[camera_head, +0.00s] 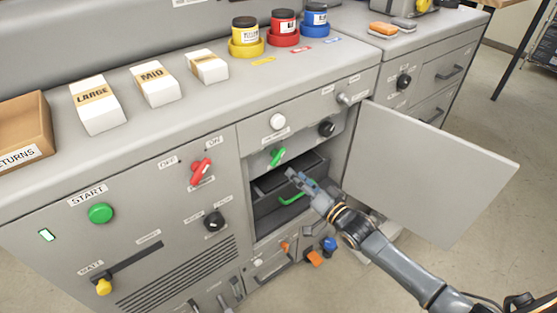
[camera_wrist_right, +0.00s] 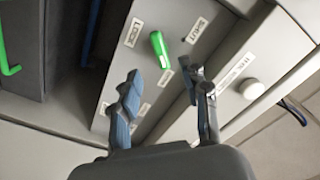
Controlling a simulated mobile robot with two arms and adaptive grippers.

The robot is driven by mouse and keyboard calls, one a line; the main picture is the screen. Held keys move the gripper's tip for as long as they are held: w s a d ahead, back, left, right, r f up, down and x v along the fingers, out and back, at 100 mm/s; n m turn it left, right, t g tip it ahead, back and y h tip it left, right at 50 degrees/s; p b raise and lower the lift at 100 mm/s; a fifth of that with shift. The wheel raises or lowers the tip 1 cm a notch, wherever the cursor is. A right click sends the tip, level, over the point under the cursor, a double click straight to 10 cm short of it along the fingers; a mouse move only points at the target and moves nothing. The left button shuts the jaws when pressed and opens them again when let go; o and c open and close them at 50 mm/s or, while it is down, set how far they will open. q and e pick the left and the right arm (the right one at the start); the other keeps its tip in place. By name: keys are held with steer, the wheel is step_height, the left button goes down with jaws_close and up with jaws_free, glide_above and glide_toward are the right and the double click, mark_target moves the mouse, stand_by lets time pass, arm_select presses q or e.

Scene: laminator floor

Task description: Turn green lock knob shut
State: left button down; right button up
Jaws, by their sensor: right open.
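The green lock knob (camera_head: 277,156) sits on the machine's front panel, above an open compartment. In the head view its bar slants. In the right wrist view the green lock knob (camera_wrist_right: 160,49) stands between small white labels, its bar slightly tilted. My right gripper (camera_head: 300,180) is just below and right of the knob in the head view, in front of the compartment. In the wrist view my right gripper (camera_wrist_right: 161,78) has its two fingers apart, with the knob seen beyond the gap. It holds nothing, and I see no clear contact with the knob. My left gripper is out of view.
An open grey door (camera_head: 435,175) stands right of my right arm. The compartment holds a green handle (camera_head: 291,199). A white knob (camera_head: 278,121), a black knob (camera_head: 326,129) and a red switch (camera_head: 201,170) are nearby on the panel.

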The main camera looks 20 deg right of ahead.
mark_target(279, 160)
steer(key=x, duration=0.9)
steer(key=shift+f, duration=0.1)
jaws_close()
